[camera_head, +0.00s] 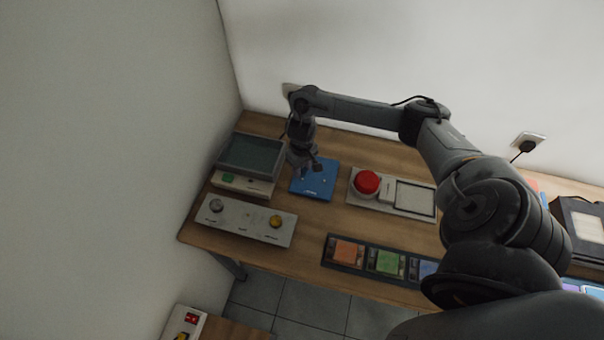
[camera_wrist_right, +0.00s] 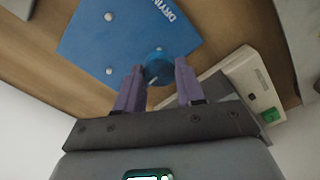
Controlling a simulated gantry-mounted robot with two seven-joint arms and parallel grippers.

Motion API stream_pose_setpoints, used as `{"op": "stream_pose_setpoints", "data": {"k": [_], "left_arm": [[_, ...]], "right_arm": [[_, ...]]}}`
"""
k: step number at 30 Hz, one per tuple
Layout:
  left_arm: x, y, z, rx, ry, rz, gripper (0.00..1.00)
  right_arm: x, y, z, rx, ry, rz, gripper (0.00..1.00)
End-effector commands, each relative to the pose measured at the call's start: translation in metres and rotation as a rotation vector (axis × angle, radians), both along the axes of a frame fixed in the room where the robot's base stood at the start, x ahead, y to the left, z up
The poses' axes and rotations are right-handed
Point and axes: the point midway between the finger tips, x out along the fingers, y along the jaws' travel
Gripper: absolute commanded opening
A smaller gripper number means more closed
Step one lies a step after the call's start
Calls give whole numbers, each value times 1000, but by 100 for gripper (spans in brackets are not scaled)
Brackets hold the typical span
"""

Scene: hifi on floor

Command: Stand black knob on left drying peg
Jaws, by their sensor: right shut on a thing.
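My right gripper (camera_head: 306,164) hangs over the blue drying board (camera_head: 317,192). In the right wrist view its purple-grey fingers (camera_wrist_right: 160,80) are shut on a round knob (camera_wrist_right: 158,66). The knob looks blue there, not black, with a pale line on its side. The blue board (camera_wrist_right: 85,40) lies beyond the knob in that view, with two pale pegs, one (camera_wrist_right: 108,16) and another (camera_wrist_right: 108,71), both bare. I cannot tell the knob's height above the board. My left gripper is not in view.
A grey panel (camera_head: 238,232) with a silver knob (camera_head: 216,205) and a yellow knob (camera_head: 275,221) lies near the front left. A dark-screened device (camera_head: 252,154) stands left of the board. A red button (camera_head: 366,182) is to the right, and a tray of coloured blocks (camera_head: 330,251) is in front.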

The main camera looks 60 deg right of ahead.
Motion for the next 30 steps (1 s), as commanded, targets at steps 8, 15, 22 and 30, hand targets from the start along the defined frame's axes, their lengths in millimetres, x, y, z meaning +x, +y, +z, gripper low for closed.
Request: {"op": "stream_pose_setpoints", "data": {"k": [8, 15, 22, 30], "left_arm": [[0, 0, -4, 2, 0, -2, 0], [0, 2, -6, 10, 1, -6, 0], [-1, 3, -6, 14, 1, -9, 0], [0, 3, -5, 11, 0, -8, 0]], "right_arm": [[-1, 0, -27, 0, 4, -2, 9], [0, 0, -40, 0, 0, -2, 9], [0, 0, -41, 0, 1, -2, 9], [0, 0, -43, 0, 0, -1, 63]]}}
